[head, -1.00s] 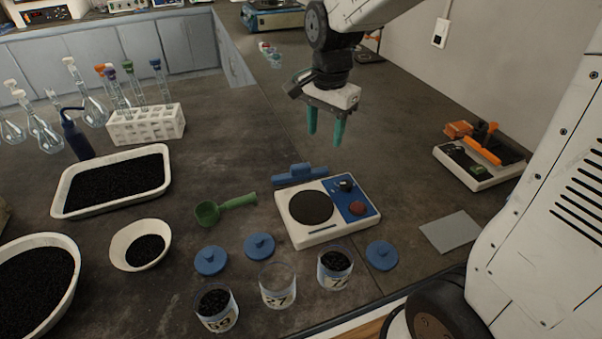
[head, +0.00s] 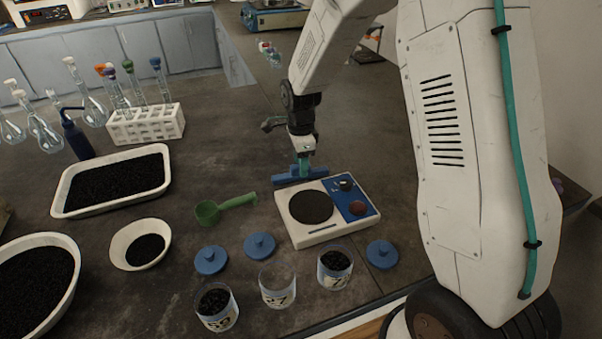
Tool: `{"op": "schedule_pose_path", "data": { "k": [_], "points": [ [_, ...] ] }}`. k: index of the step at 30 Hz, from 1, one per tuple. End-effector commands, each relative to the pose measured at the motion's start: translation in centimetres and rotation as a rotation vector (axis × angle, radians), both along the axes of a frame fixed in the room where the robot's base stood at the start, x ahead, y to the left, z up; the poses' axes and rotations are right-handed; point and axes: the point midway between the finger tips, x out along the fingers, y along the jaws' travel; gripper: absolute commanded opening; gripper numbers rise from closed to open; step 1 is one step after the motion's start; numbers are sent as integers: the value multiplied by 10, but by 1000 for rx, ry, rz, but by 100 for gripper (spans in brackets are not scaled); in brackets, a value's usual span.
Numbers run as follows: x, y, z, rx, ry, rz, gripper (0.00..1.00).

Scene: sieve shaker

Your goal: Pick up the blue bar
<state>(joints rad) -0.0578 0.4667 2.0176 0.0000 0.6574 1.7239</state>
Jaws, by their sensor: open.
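The blue bar (head: 287,180) lies on the dark bench just behind the white and blue device with a round dark plate (head: 284,216). My gripper (head: 303,167) points down at the bar from above, with its green fingers at the bar's middle and right part. The fingers are open; they overlap in this view, so the gap between them is hidden. I cannot tell whether they touch the bar. The fingers and their shadow hide part of the bar's raised middle.
Blue lids (head: 260,245) and jars of dark grains (head: 217,307) stand in front of the device. A green scoop (head: 225,208) lies to its left. A white tray (head: 60,206) and a bottle rack (head: 146,127) are farther left.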

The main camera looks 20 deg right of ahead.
Motion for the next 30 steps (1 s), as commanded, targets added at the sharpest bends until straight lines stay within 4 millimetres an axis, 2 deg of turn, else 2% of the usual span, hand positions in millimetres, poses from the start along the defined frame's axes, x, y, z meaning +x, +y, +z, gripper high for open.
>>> {"op": "schedule_pose_path", "data": {
  "k": [1,5,12,13,18,26,30],
  "points": [
    [0,0,-8,0,3,0,49],
    [0,0,-20,0,1,1,49],
    [0,1,-22,0,0,2,49],
    [0,1,-22,0,0,2,46],
    [0,1,-21,0,0,2,0],
    [0,0,-21,0,-1,2,0],
    [1,1,-9,1,-4,1,0]
  ]
}}
